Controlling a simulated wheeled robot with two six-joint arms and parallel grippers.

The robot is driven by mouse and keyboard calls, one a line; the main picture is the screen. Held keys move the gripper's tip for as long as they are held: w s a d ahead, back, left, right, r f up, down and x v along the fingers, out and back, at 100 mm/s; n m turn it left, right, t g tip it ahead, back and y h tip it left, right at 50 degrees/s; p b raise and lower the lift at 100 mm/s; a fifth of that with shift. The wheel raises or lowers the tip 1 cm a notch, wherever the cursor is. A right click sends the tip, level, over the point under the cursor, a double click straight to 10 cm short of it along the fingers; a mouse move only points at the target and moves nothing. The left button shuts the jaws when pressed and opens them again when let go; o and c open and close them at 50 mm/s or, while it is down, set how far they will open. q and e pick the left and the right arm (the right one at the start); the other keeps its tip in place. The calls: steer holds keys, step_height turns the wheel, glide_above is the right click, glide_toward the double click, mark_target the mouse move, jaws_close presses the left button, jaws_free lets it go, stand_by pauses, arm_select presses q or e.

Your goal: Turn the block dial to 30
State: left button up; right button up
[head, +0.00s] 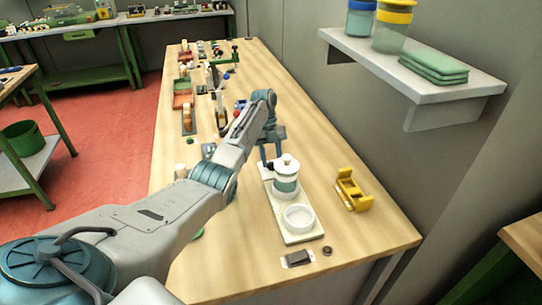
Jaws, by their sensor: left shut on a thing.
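A long white base plate (300,237) lies on the wooden bench. A white and teal cylinder with a round white knob (286,183) stands upright on it, and a white round dish (299,218) sits at its near end. My left gripper (271,160) reaches down at the far end of the plate, just behind the cylinder. It is shut on a small part there, apparently the block dial, which is mostly hidden by the fingers and cylinder. No scale or number on the dial can be read. My right gripper is not in view.
A yellow holder (352,190) stands right of the plate. A dark small block (298,258) and a dark round piece (327,251) lie near the front edge. Red trays (183,93) and several small items line the bench's far left. A wall shelf (420,80) overhangs at right.

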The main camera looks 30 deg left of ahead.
arm_select(q)
steer(key=shift+m, duration=0.5)
steer(key=o, duration=1)
steer(key=shift+w, duration=0.1)
steer(key=p+v, duration=0.2)
steer(key=v, duration=0.8)
steer(key=shift+w+r, duration=0.15)
steer(key=shift+r, duration=0.2)
